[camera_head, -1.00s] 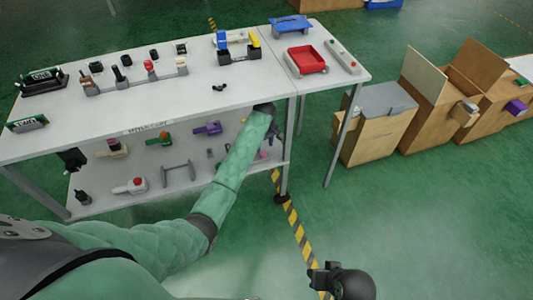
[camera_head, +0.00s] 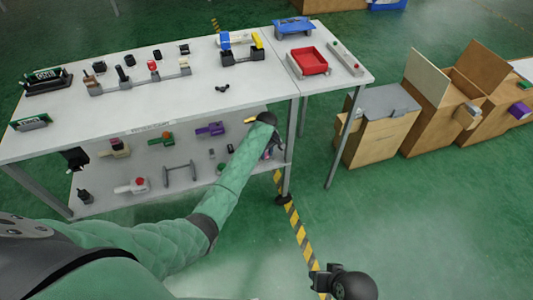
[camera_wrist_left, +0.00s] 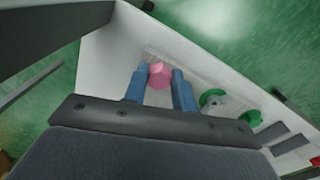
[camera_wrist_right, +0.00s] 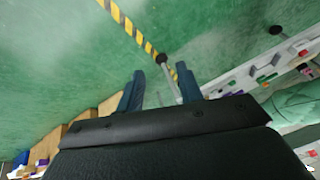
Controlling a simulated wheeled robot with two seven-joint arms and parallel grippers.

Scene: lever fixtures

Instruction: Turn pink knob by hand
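The pink knob (camera_wrist_left: 158,75) shows in the left wrist view on a pale, narrow base. My left gripper (camera_wrist_left: 160,70) has its two blue fingers parted, one on each side of the knob at the tips. I cannot tell whether the fingers touch it. In the head view my left arm reaches to the right end of the lower shelf, and its forearm and wrist mostly hide the gripper and knob. My right gripper (camera_wrist_right: 160,72) is open and empty in the right wrist view, away from the table and above the green floor.
The lower shelf (camera_head: 120,205) holds several other fixtures, including one with a green knob (camera_wrist_left: 212,97) beside the pink one. The table top (camera_head: 165,105) lies above the shelf. A table leg (camera_head: 290,150) stands close to my left wrist. Floor in front is clear.

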